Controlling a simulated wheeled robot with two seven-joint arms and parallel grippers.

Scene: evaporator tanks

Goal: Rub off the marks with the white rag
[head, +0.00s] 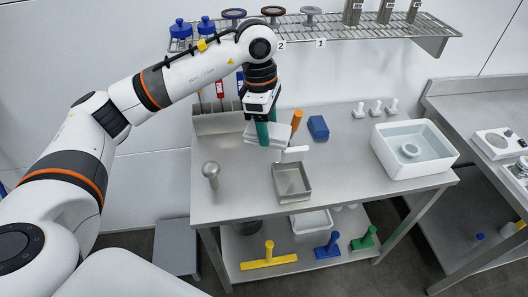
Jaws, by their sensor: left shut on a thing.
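The white rag (281,134) is a pale folded pad held between the teal fingers of my left gripper (264,133). The gripper is shut on it, pointing down over the left-middle part of the steel table (240,172). I cannot tell whether the rag touches the tabletop. The fingers hide part of the rag. I cannot make out any marks on the surfaces in view. My right gripper is not in view.
An orange-handled tool (297,119) and a blue block (318,127) are beside the rag. A square metal tin (292,195), a round-headed metal tool (211,171) and a white basin (385,161) stand on the table. A wire shelf (350,32) runs above.

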